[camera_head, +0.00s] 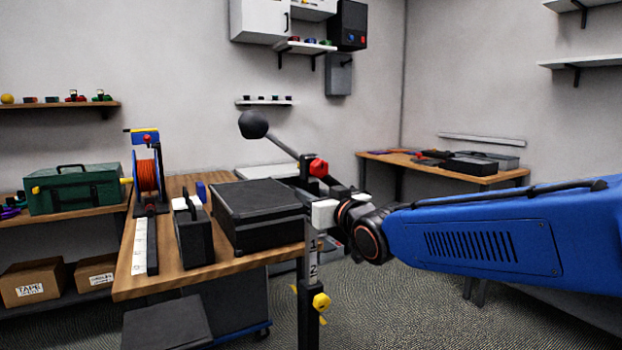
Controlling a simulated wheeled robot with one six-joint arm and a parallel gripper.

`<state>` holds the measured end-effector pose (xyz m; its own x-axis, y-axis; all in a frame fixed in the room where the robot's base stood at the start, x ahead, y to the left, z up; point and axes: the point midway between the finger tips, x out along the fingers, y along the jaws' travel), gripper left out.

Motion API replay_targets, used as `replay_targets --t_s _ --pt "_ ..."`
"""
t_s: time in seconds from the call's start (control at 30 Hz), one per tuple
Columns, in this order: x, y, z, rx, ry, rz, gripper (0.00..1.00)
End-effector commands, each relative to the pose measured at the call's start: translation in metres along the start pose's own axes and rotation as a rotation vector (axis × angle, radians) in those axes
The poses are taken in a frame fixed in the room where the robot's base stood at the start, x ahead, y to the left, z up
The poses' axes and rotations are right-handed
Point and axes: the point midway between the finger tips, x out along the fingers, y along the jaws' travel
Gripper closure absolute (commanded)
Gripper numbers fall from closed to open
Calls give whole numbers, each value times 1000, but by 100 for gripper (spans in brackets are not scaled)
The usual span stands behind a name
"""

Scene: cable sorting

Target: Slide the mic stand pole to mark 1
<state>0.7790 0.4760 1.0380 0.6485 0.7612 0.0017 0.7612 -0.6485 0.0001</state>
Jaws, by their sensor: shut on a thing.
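The mic stand stands upright in front of the bench's right corner. Its dark mic stand pole (308,325) carries a pale scale (313,262) marked 1 and 2, with 1 above 2. A yellow knob (321,301) sits below the scale. A red knob (319,167) is at the top, where a boom slants up left to a dark round mic head (253,124). My gripper (312,197) reaches in from the right and is shut on the upper pole, just below the red knob. The fingers and the pole overlap, so the exact contact is partly hidden.
A black case (257,216) lies on the wooden bench (185,272) close left of the pole. A smaller dark case (193,232) and an orange cable reel (147,175) stand farther left. A second bench (486,178) is at the back right. Carpet (420,310) is open below my arm.

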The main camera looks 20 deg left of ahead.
Motion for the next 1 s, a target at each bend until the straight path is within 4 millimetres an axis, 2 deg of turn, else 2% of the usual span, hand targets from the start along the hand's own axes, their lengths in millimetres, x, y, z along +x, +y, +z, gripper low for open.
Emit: replay_targets --t_s 0.03,0.1,0.2,0.3,0.43,0.73,0.77,0.8,1.0 --pt "1 0 21 2 -9 0 100" --pt "0 0 41 0 -8 0 100" --pt "0 0 67 1 -8 0 100" --pt "0 0 84 0 -6 0 100" --pt "0 0 93 0 -3 1 100" --pt "0 0 94 0 -2 1 100" --pt "0 0 93 0 -2 1 68" --pt "0 0 93 0 -2 1 58" --pt "0 0 93 0 -1 1 56"
